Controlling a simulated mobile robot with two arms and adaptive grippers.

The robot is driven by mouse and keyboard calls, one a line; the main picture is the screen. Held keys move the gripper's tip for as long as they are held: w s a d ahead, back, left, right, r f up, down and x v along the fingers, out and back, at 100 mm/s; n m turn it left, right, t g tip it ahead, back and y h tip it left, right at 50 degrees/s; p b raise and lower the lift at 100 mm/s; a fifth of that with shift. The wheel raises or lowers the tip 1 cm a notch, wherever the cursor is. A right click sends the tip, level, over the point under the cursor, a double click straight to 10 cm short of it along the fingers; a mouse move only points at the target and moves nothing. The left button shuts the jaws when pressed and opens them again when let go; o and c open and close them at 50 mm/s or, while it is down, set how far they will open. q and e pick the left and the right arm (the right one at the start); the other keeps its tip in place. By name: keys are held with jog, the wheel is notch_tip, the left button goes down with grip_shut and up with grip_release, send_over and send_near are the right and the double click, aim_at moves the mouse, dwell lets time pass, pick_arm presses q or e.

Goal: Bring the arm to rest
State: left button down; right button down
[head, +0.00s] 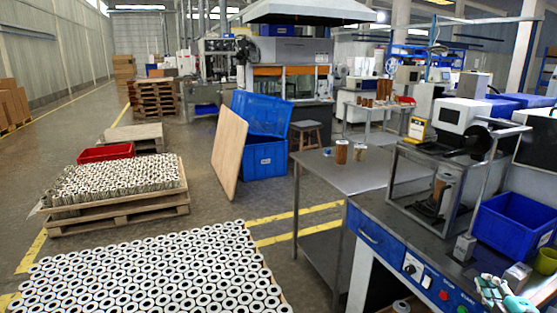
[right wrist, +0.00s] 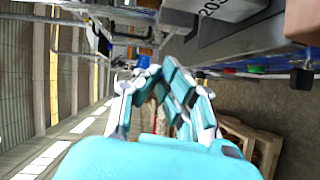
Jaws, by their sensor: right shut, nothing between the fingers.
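My right gripper (head: 492,288) is at the bottom right corner of the head view, teal and white, near the front edge of the workbench. It also fills the middle of the right wrist view (right wrist: 172,88), with its fingers shut and nothing held between them. The rest of my right arm is mostly out of the head view.
The workbench (head: 385,218) carries a test rig with a cartridge (head: 438,190) inside. A blue bin (head: 513,226) and a yellow-green cup (head: 546,262) stand near the gripper. Pallets of cartridges (head: 140,285) fill the lower left. The aisle floor (head: 80,125) is clear.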

jog(key=s+a+f+m+g, duration=0.75)
jog(key=s+a+f, duration=0.65)
jog(key=a+f, duration=0.25)
jog(key=s+a+m+g+y, duration=0.1)
jog(key=s+a+m+g, duration=0.2)
jog(key=s+a, duration=0.55)
jog(key=s+a+m+g+y, duration=0.1)
jog(key=s+a+m+g, duration=0.35)
jog(key=s, duration=0.75)
notch_tip(320, 180, down, 25)
jog(key=s+a+n+p, duration=0.1)
jog(key=n, duration=0.1)
pick_arm(q)
jog(key=shift+s+r+p, duration=0.2)
jog(key=shift+r+p, duration=0.05)
jog(key=shift+r, duration=0.25)
jog(key=shift+s+r+p, duration=0.2)
jog(key=shift+r, duration=0.25)
pick_arm(e)
jog(key=s+d+f, duration=0.3)
jog(key=s+f, duration=1.2)
jog(key=s, duration=0.1)
jog(key=shift+s+g, duration=0.25)
jog(key=shift+g, duration=0.15)
jog(key=shift+f, duration=0.1)
